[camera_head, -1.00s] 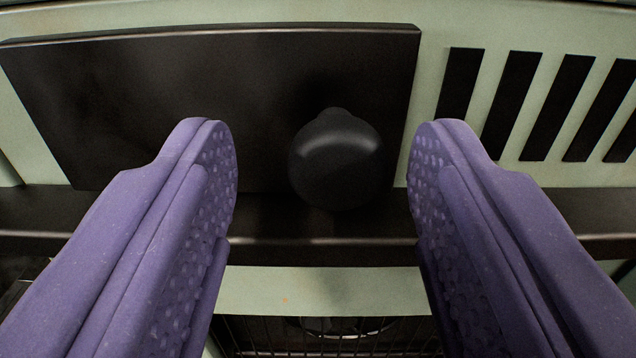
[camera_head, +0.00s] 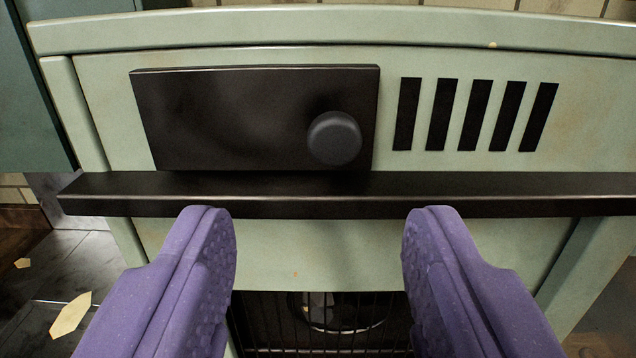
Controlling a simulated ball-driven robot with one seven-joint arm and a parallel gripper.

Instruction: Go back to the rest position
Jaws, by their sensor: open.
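My gripper (camera_head: 319,222) is open, with its two purple, dimpled fingers wide apart and nothing between them. It points at the front of a pale green appliance (camera_head: 300,240). A dark rectangular panel (camera_head: 230,120) with a round black knob (camera_head: 334,138) at its right end sits on that front. The knob is beyond and above the fingertips in the picture, clear of both fingers.
A dark ledge (camera_head: 300,205) runs across the appliance below the panel. Several black vent slots (camera_head: 474,115) are right of the panel. A wire grille (camera_head: 330,335) shows lower down. A teal cabinet (camera_head: 30,100) stands at left, above a floor with pale scraps (camera_head: 70,315).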

